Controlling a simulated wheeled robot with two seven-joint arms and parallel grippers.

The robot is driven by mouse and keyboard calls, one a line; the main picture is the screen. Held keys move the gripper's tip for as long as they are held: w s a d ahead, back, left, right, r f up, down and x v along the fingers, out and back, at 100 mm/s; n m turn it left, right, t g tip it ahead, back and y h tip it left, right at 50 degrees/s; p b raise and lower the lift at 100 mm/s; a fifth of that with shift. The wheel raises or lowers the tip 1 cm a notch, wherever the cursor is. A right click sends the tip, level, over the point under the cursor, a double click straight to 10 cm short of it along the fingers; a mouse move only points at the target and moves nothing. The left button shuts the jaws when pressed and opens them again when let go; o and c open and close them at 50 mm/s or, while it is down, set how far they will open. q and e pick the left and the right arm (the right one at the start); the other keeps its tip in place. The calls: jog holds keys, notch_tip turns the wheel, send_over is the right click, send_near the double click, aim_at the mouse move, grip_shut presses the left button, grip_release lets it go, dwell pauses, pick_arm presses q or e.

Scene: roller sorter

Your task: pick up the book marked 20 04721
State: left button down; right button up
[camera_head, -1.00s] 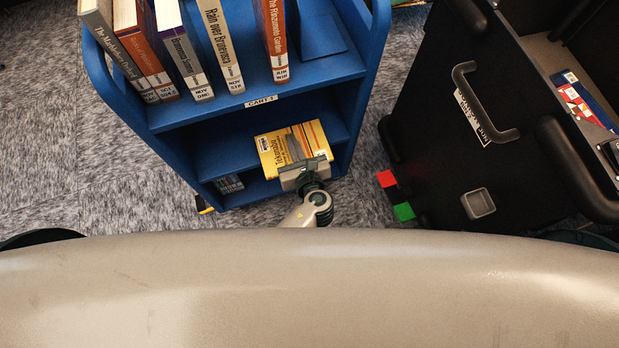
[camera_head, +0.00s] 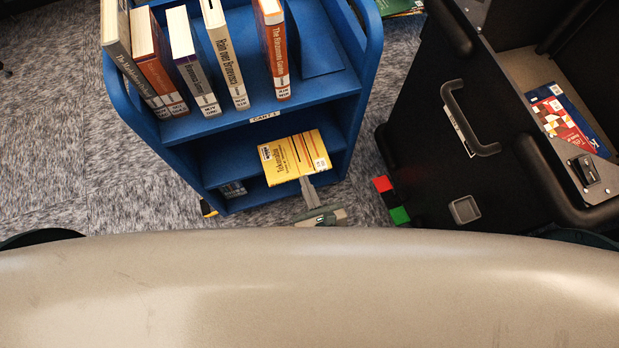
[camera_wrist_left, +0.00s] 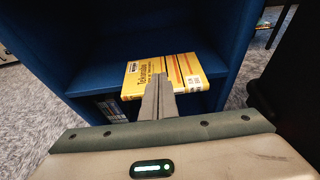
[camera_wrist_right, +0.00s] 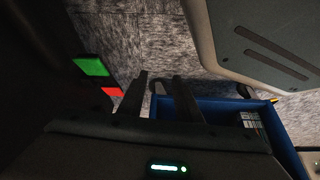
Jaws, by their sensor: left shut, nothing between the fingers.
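A yellow book (camera_head: 293,156) lies flat on the lower shelf of the blue cart, near its front edge. It also shows in the left wrist view (camera_wrist_left: 188,72). Its small print is too small to read, so I cannot tell whether it is marked 20 04721. My left gripper (camera_head: 307,183) is shut and empty, its fingers together just in front of the book's near edge. In the left wrist view the fingertips (camera_wrist_left: 160,80) overlap the near edge of the book. My right gripper (camera_wrist_right: 162,80) is open and empty, its fingers apart above the floor, away from the book.
The blue cart (camera_head: 330,95) holds several upright books (camera_head: 222,50) on its top shelf. A dark item (camera_head: 232,189) sits low in it. Carpet lies left.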

pick_arm(q)
jog(key=shift+p+v, duration=0.35)
jog(key=shift+v, duration=1.2)
